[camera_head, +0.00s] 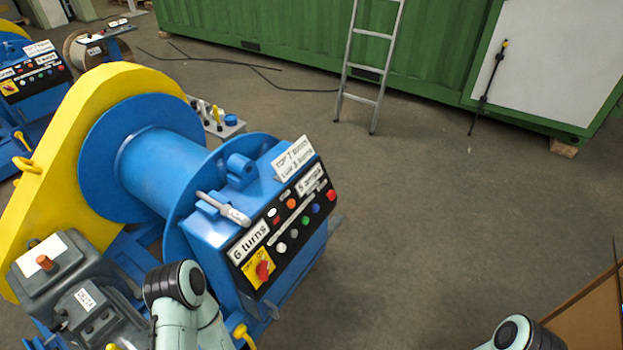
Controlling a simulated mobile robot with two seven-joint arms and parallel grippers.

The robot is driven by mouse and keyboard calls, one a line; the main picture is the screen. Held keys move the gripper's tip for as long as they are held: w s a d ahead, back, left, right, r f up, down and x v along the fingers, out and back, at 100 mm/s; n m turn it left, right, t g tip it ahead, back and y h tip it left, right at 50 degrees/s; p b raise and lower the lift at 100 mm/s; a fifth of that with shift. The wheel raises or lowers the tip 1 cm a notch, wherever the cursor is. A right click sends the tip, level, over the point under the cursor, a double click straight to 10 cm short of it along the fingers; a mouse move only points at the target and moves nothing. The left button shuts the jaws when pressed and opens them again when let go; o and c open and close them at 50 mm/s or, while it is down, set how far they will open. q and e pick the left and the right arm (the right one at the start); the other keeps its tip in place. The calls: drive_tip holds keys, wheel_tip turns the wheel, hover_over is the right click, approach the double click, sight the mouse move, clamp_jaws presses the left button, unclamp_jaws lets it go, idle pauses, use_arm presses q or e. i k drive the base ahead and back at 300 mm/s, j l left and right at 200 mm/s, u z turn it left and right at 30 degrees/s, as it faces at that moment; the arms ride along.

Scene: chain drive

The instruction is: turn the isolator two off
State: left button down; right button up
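A red rotary isolator switch (263,271) on a yellow plate sits at the lower left of the black control panel (289,222) of the near blue winch. Its handle looks roughly upright, but its exact setting is too small to read. A second yellow plate with a red switch (9,87) is on the panel of another blue machine at the far left. I cannot read a number two on either. Part of my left arm shows just below the near panel, and part of my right arm at the bottom right. Neither gripper is in view.
The near winch has a blue drum (163,165), a yellow guard (75,130) and a grey motor (75,285). Label cards and several coloured buttons surround the switch. A ladder (372,60) leans on a green container (290,30). Floor right of the winch is clear; a brown box (590,318) stands lower right.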

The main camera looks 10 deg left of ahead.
sight(262, 270)
drive_tip(key=i+l+u, duration=0.35)
drive_tip(key=i+l, duration=0.2)
drive_tip(key=u, duration=1.3)
